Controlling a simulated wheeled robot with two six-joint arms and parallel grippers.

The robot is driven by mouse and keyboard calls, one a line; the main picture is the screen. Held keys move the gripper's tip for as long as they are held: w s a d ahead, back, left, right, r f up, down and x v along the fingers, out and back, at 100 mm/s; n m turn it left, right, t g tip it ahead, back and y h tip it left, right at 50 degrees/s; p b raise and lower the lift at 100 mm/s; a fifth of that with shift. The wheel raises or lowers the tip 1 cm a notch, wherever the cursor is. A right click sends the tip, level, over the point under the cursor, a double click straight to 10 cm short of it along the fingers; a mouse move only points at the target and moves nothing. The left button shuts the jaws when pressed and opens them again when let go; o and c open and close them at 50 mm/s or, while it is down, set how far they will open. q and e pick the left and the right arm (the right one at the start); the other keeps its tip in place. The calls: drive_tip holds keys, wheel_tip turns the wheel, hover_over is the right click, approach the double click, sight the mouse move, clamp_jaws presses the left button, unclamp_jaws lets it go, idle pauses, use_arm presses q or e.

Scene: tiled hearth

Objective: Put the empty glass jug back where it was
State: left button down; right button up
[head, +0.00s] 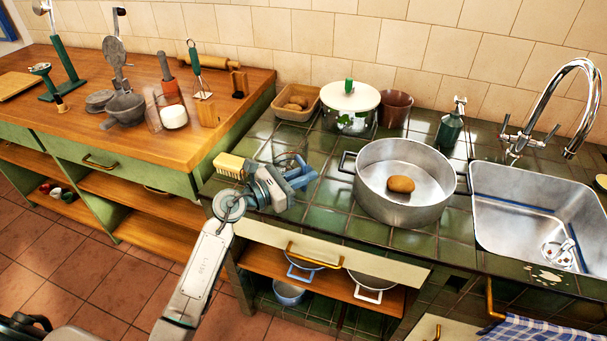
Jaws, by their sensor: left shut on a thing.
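My left gripper (300,178) is low over the left part of the green tiled counter (330,220), left of the big metal pot. It is shut on a clear glass thing, which I take to be the glass jug (290,159); only a thin rim and faint outline show behind the jaws. The rest of it is hidden or too transparent to make out. I cannot tell whether its base touches the tiles. My right gripper is not in view.
The metal pot (365,205) holds a potato (400,184). A scrub brush (229,165) lies left of my gripper. Behind stand a potato basket (312,97), a lidded pot (350,105) and a brown pot (396,108). The wooden counter (130,140) holds several utensils. The sink (530,215) is right.

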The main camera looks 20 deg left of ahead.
use_arm(q)
drive_tip(key=c, duration=1.5)
unclamp_jaws()
drive_tip(key=shift+o, duration=0.2)
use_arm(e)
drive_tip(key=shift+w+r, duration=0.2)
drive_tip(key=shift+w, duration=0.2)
